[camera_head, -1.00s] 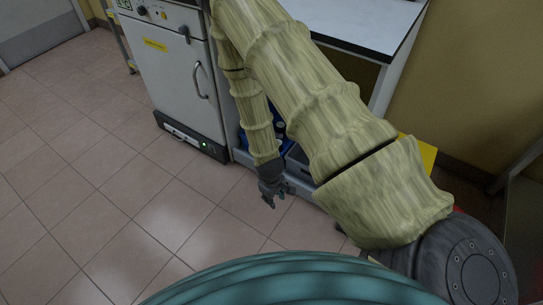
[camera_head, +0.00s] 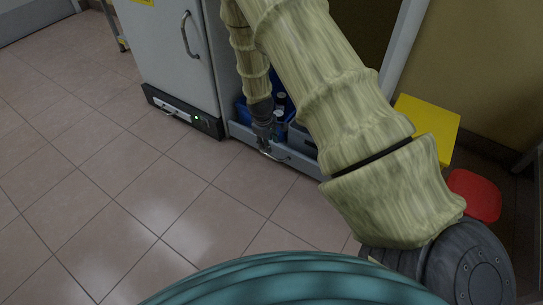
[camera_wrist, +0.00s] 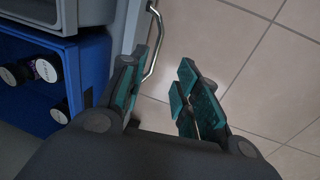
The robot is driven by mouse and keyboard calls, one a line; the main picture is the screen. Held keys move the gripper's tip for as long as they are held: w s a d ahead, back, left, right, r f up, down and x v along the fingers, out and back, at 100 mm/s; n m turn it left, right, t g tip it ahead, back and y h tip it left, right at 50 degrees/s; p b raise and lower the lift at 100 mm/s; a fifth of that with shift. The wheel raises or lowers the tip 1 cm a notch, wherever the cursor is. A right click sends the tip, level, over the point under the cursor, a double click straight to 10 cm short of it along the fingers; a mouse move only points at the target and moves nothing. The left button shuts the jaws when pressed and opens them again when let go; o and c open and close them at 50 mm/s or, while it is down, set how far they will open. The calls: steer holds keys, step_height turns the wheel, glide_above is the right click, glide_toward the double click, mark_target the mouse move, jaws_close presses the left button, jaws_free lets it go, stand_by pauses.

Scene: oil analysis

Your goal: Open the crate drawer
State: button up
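The crate drawer (camera_head: 295,164) is a low grey drawer at floor level under the bench, right of the white cabinet. Its front also shows in the wrist view (camera_wrist: 127,22), with a metal bar handle (camera_wrist: 154,42). A blue crate (camera_wrist: 88,62) with dark, white-capped bottles (camera_wrist: 47,70) sits behind the front. My gripper (camera_head: 264,143) is at the drawer front, by the handle. In the wrist view my gripper (camera_wrist: 160,92) is open, with the handle's end reaching between the teal-padded fingers. I cannot tell whether the fingers touch it. My arm hides part of the drawer.
The white cabinet (camera_head: 165,50) with its own handle stands left of the drawer. A yellow object (camera_head: 428,118) and a red object (camera_head: 474,195) are at the right. The tiled floor (camera_head: 120,200) in front and to the left is clear.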

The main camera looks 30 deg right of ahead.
mark_target(272, 157)
steer(key=f+b, duration=0.2)
steer(key=f, duration=0.1)
steer(key=d+f+b, duration=0.1)
steer(key=f+b, duration=0.1)
steer(key=f, duration=0.2)
steer(key=w+d+f+b, duration=0.1)
steer(key=f+b, duration=0.1)
steer(key=f, duration=0.1)
steer(key=shift+w+d+f, duration=0.1)
steer(key=shift+f, duration=0.3)
jaws_close()
